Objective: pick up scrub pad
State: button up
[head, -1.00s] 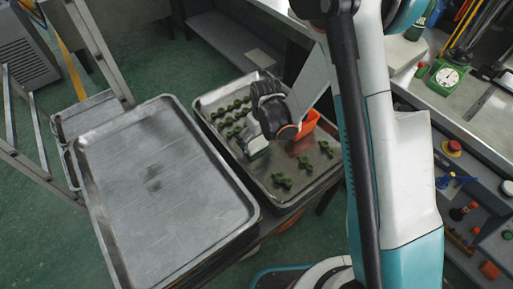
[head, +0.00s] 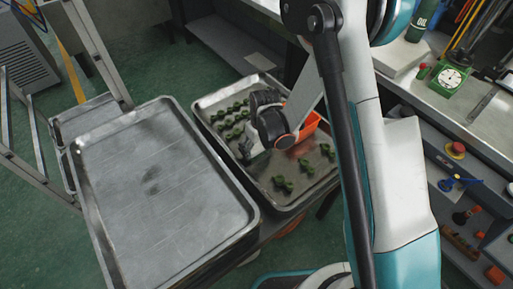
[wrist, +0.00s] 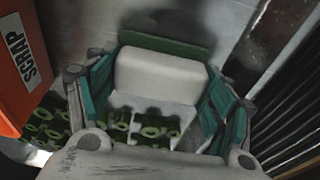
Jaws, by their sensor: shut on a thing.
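The scrub pad (wrist: 162,75) shows in the wrist view as a white block with a green layer along its far side. My gripper (wrist: 158,88) has its teal fingers on either side of the pad and is shut on it. In the head view, my gripper (head: 249,151) is over the right-hand metal tray (head: 292,204), left of an orange bin. The pad is mostly hidden by my gripper and wrist there. I cannot tell whether it touches the tray.
Several green wax pieces (head: 283,184) lie in the right-hand tray. The orange bin (head: 309,125), marked SCRAP in the wrist view (wrist: 22,70), stands close by. An empty metal tray (head: 160,200) lies to the left. A workbench (head: 440,95) is at the right.

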aim_at(256, 145)
notch_tip(256, 145, up, 20)
jog(key=p, duration=0.7)
jog(key=shift+p, duration=0.3)
jog(key=o, duration=0.6)
jog(key=c, duration=0.4)
jog(key=shift+a, duration=0.15)
